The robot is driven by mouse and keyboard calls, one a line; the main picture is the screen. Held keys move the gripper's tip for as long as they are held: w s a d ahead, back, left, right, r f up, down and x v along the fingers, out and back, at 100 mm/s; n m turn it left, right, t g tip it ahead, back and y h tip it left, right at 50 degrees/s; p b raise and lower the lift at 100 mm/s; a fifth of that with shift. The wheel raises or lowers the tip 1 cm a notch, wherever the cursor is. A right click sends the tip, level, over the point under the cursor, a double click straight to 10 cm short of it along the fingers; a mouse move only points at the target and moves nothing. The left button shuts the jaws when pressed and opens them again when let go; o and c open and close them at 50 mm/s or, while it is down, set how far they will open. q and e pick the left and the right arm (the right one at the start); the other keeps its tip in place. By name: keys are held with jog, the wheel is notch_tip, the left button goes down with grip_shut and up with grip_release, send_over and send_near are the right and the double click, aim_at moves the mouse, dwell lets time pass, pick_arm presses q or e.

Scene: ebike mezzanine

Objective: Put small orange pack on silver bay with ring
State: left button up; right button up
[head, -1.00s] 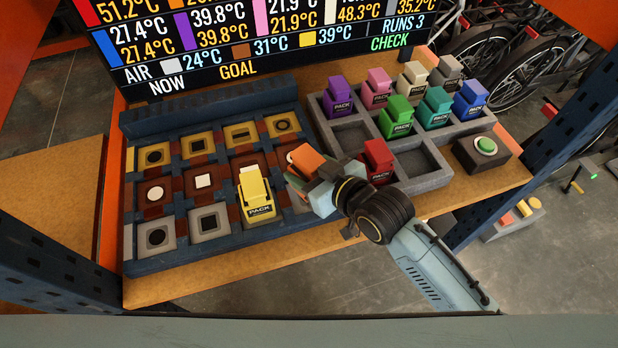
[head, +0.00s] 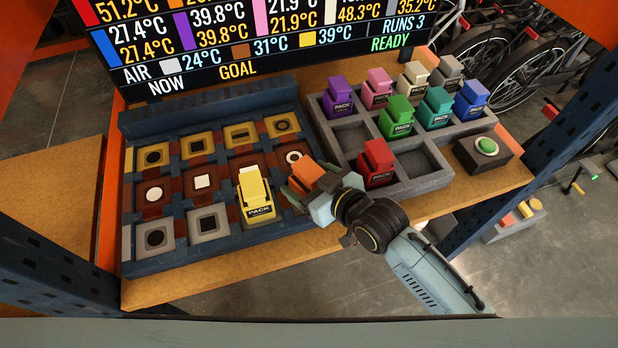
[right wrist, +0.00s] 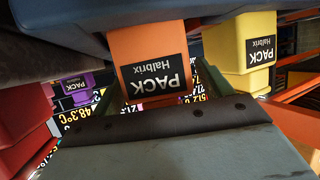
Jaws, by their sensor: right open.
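The small orange pack (head: 307,174) is at the right end of the front row of the blue rack, right of the yellow pack (head: 256,198). In the right wrist view the orange pack (right wrist: 150,62) appears upside down, its label facing the camera. My right gripper (head: 304,186) is open, with its fingers around the orange pack. The front-row silver bays show a black disc (head: 157,237) and a black square (head: 208,222). The pack and gripper hide the rightmost silver bay, so its mark cannot be seen. My left gripper is not in view.
A grey tray (head: 432,178) right of my gripper holds several coloured packs, including a red one (head: 377,160). A green button (head: 486,146) sits on a dark box at the right. A temperature screen (head: 250,40) stands behind the rack and reads READY.

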jog(key=shift+r, duration=0.15)
jog(key=shift+s+d+r, duration=0.15)
jog(key=shift+s+d, duration=0.05)
jog(key=shift+s, duration=0.05)
jog(key=p+v, duration=0.1)
jog(key=v, duration=1)
jog(key=shift+s, duration=0.15)
jog(key=shift+d+r, duration=0.1)
